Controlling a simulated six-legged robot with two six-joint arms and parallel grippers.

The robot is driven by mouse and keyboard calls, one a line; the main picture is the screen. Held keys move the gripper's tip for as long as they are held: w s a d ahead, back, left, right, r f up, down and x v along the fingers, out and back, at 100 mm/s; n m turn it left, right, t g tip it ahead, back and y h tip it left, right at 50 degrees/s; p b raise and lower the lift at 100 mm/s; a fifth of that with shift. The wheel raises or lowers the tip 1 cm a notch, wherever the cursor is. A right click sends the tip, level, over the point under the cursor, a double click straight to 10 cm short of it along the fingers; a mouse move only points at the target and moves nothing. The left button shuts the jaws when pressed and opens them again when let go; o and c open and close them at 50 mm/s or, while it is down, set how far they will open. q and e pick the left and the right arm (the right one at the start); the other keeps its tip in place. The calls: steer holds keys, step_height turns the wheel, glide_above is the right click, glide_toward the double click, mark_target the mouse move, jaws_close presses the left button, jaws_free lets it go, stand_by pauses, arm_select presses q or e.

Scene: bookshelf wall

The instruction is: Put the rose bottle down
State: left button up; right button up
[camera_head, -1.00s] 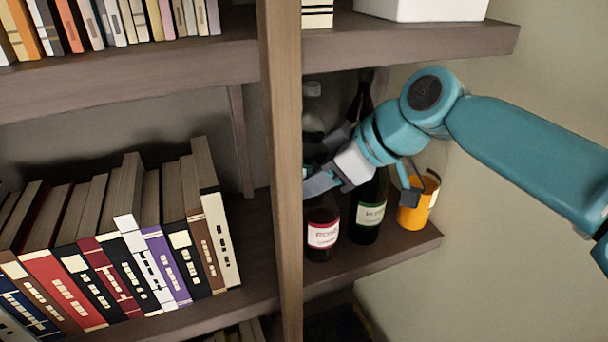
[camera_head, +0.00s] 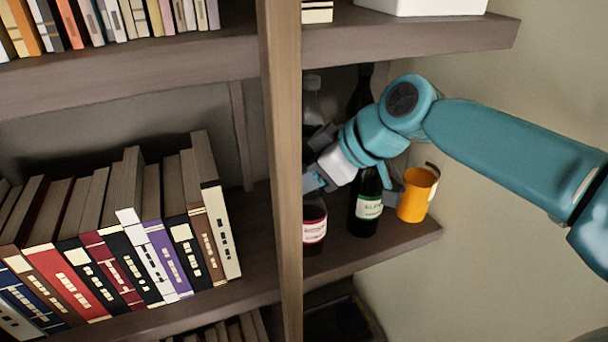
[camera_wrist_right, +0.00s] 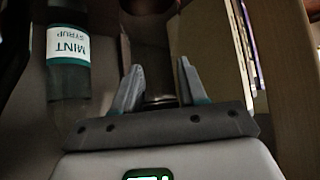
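The rose bottle (camera_head: 314,228) is dark with a red-edged label and stands upright on the right shelf bay, partly hidden by the wooden upright. My right gripper (camera_head: 312,181) is at its upper part, with the fingertips partly behind that upright. I cannot tell whether the bottle's base touches the shelf. My left gripper is in neither view.
An orange mug (camera_head: 417,195) stands farther right, near the shelf end. A clear bottle (camera_head: 312,100) is behind. Books (camera_head: 110,250) fill the left bay.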

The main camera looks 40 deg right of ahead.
steer(key=shift+o, duration=1.1)
steer(key=shift+r+p, duration=0.35)
steer(key=b+v, duration=0.1)
steer(key=v, duration=1)
steer(key=shift+s+d+r, duration=0.2)
steer(key=shift+s+d, duration=0.05)
steer(key=shift+s, duration=0.15)
